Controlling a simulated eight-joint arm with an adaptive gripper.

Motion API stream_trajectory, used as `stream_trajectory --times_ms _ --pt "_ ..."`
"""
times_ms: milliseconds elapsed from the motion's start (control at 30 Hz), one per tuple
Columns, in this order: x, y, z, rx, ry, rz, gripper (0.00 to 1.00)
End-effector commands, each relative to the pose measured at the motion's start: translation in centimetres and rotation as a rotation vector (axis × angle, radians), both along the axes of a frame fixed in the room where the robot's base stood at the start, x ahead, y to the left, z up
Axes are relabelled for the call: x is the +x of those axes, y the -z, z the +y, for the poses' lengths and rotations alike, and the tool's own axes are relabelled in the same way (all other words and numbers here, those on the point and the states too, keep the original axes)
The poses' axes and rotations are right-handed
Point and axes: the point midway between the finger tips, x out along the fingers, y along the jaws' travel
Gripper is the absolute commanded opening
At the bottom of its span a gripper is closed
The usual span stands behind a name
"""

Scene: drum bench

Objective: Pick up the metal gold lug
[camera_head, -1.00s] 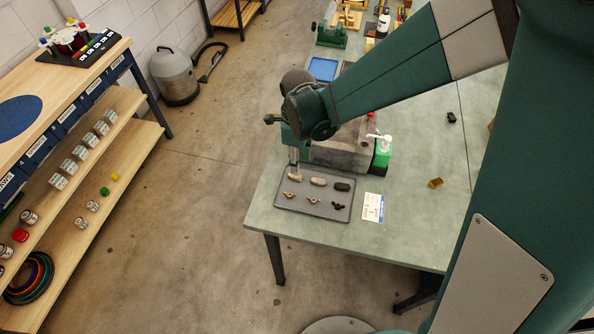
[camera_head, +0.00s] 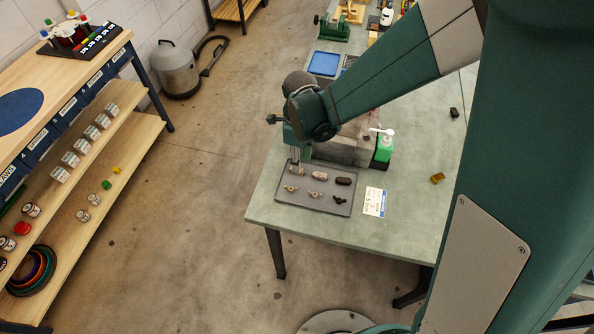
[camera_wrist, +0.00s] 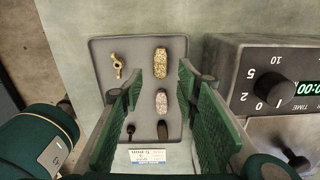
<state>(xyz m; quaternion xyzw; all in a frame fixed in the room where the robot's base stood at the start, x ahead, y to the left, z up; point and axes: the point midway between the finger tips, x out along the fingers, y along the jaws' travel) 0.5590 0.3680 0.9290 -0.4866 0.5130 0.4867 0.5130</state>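The gold lug (camera_wrist: 160,63) is a rough, gold oblong piece lying on the grey tray (camera_wrist: 102,52). In the wrist view it sits in the gap between the fingertips of my gripper (camera_wrist: 148,75), nearer the right finger. My gripper is open and empty, with its green pads apart. In the head view the gripper (camera_head: 296,168) is over the tray's upper left corner and largely hides the gold lug. A pinkish-silver lug (camera_wrist: 161,101) and a dark lug (camera_wrist: 162,130) lie in line with the gold one.
A gold wing nut (camera_wrist: 117,65) lies left of the gold lug in the wrist view. Other wing nuts (camera_head: 314,194) share the tray. A grey device with a dial (camera_wrist: 267,88) stands close right. A label card (camera_head: 374,202) and a green pump bottle (camera_head: 384,147) are right of the tray.

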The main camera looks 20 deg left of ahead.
Motion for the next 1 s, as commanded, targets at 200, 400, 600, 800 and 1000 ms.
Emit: stream_trajectory --times_ms 200,400,600,800,1000 --pt "0.0 0.0 0.0 0.0 0.0 0.0 0.32" --pt "0.0 0.8 0.0 0.0 0.0 0.0 0.32" --pt "0.1 2.6 0.1 0.0 0.0 0.0 0.32" --pt "0.1 4.4 0.1 0.0 0.0 0.0 0.32" --pt "0.1 5.1 0.0 0.0 0.0 0.0 0.32"
